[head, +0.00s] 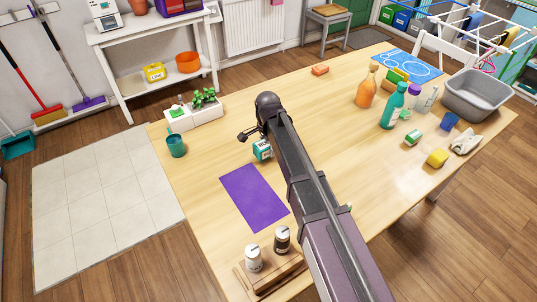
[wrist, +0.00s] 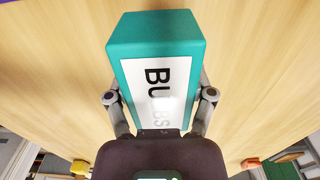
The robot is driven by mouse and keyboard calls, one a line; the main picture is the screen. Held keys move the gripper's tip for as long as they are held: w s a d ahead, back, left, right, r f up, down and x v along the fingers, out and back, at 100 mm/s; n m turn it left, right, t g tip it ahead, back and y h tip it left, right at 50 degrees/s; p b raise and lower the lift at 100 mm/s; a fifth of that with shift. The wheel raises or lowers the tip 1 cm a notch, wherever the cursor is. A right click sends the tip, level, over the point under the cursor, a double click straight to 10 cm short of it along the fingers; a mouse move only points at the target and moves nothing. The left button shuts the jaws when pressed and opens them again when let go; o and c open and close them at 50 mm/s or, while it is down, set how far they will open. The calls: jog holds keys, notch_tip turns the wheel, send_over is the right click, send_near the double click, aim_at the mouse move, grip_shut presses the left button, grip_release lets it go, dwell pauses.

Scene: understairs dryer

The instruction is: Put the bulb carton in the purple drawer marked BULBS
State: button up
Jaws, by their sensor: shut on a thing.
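The bulb carton (wrist: 160,45) is a teal box with a white label reading BULBS, some letters washed out by glare. My gripper (wrist: 159,95) is shut on it, with a grey finger on each side. In the head view the carton (head: 262,150) shows at the left of my arm, over the wooden table behind a purple mat; my arm hides part of it. I cannot tell if it touches the table. A purple unit (head: 178,7) stands on the white bench at the back, cut off by the top edge. No drawer marking is readable.
The purple mat (head: 254,196) lies on the table (head: 325,100). A white planter (head: 195,116) and teal cup (head: 176,145) are at left, a wooden tray with two bottles (head: 270,275) in front. Bottles, sponges and a grey basin (head: 478,93) crowd the right.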

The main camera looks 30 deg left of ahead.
aim_at(268, 153)
jog(key=shift+f+b, duration=1.1)
jog(key=shift+f, duration=0.35)
jog(key=shift+f, duration=0.1)
jog(key=o, duration=1.2)
notch_tip(268, 153, up, 12)
jog(key=p, duration=1.2)
jog(key=shift+d, duration=0.15)
